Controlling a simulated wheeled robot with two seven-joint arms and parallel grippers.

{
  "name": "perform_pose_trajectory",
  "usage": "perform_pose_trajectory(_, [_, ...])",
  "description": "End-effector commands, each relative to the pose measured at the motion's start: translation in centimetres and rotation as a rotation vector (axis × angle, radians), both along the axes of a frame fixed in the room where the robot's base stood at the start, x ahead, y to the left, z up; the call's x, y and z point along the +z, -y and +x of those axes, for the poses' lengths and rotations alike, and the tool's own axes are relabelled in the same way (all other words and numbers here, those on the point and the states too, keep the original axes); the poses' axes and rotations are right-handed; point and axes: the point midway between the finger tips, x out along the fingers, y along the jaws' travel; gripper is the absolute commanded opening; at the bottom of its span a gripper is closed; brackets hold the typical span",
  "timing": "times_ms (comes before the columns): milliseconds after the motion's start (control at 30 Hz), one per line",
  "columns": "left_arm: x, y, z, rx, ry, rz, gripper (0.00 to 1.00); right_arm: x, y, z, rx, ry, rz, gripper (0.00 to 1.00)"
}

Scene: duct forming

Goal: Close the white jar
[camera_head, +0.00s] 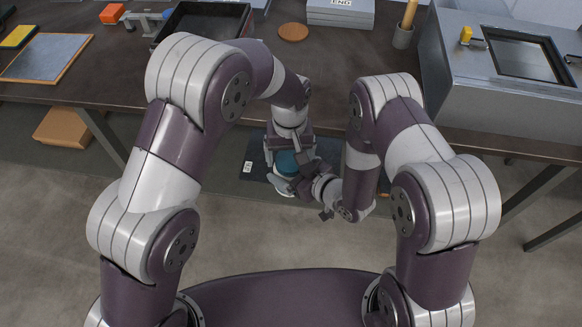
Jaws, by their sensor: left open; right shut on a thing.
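The white jar (282,188) shows only as a pale rim in the middle of the view, below a teal round lid (287,163). The lid sits over the jar; I cannot tell if it is seated. My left gripper (290,152) comes down from above, open, close over the lid. My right gripper (305,182) reaches in from the right at the jar's side and is shut, seemingly on the white jar. The arms' wrists and fingers hide much of the jar and the contact points.
A dark panel with a white label (247,167) lies behind and below the jar. A cardboard box (62,128) is under the table.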

Motion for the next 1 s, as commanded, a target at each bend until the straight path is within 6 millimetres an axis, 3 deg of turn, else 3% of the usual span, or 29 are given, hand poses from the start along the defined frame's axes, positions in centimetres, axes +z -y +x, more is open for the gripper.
perform_pose_trajectory(100, [2.2,0.4,0.0,-0.004,0.006,-0.009,1.0,-0.1,-0.1,0.1,0.002,-0.003,-0.001,0.07])
perform_pose_trajectory(233, [3.8,0.4,0.0,-0.004,0.005,-0.008,1.0,-0.1,0.0,0.1,0.001,-0.003,-0.001,0.07])
perform_pose_trajectory(633, [4.5,0.2,0.0,0.014,0.002,-0.005,0.97,-0.1,0.0,0.1,-0.002,-0.003,-0.001,0.07])
perform_pose_trajectory(900, [7.4,0.2,0.1,0.484,0.003,-0.003,0.97,-0.1,0.0,0.0,-0.002,-0.003,-0.001,0.07])
perform_pose_trajectory(1000, [7.8,0.2,0.1,0.56,0.002,-0.001,0.97,-0.1,0.0,0.0,-0.002,-0.003,-0.001,0.07])
